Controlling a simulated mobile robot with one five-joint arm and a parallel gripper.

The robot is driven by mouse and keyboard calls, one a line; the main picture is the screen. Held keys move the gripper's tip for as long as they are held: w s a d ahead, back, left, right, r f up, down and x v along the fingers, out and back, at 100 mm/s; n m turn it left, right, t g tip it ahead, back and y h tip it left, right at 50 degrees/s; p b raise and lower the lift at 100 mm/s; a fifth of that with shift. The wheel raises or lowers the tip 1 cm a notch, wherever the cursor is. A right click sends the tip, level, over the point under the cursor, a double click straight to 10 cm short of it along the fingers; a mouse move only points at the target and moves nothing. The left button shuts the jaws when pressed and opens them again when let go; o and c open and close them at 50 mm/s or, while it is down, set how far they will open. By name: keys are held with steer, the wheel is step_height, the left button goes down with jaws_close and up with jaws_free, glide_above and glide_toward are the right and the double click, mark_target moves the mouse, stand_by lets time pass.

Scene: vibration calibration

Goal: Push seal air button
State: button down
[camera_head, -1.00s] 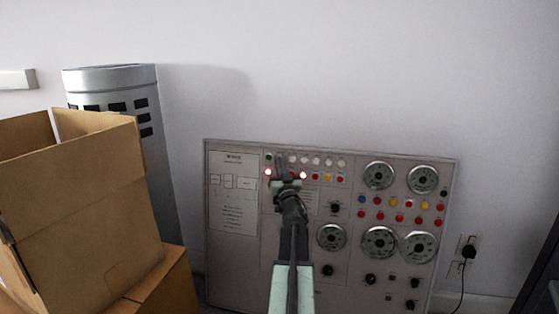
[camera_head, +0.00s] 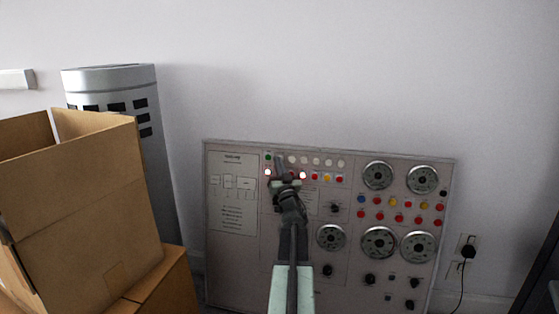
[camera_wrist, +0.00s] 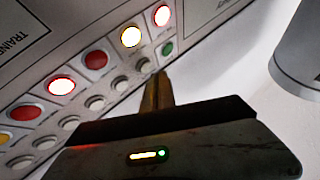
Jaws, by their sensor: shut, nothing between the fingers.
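The grey control panel (camera_head: 235,265) leans against the wall and carries several buttons. No label reads clearly enough to tell which is the seal air button. My gripper (camera_head: 279,158) is shut and empty at the panel's upper left button rows. In the wrist view its fingertips (camera_wrist: 160,76) lie close to a green button (camera_wrist: 168,48) and the nearest pale grey button (camera_wrist: 145,65). I cannot tell whether they touch the panel. A lit red button (camera_wrist: 162,15) and a lit yellowish button (camera_wrist: 131,37) sit beyond. My gripper hides part of the rows in the head view.
Open cardboard boxes (camera_head: 85,215) stand at the left, in front of a grey cylinder (camera_head: 110,75). A black plug (camera_head: 468,251) sits in a wall socket at the right.

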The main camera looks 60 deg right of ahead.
stand_by(0.4)
steer(key=shift+w+d+f, duration=0.1)
steer(key=shift+d, duration=0.3)
steer(key=shift+w+d, duration=0.15)
steer(key=shift+d, duration=0.2)
stand_by(0.5)
steer(key=shift+a, duration=0.1)
steer(key=shift+s+a, duration=0.25)
steer(key=shift+a, duration=0.4)
steer(key=shift+a, duration=0.1)
steer(key=shift+s+a+r+p, duration=0.15)
steer(key=shift+s+a+r, duration=0.1)
steer(key=shift+a, duration=0.5)
steer(key=shift+s+a+r+p, duration=0.15)
steer(key=shift+s+a+p, duration=0.1)
steer(key=shift+a, duration=0.5)
steer(key=shift+s+a+r+p, duration=0.1)
steer(key=shift+s+a+r, duration=0.15)
steer(key=shift+a, duration=0.5)
steer(key=shift+f, duration=0.1)
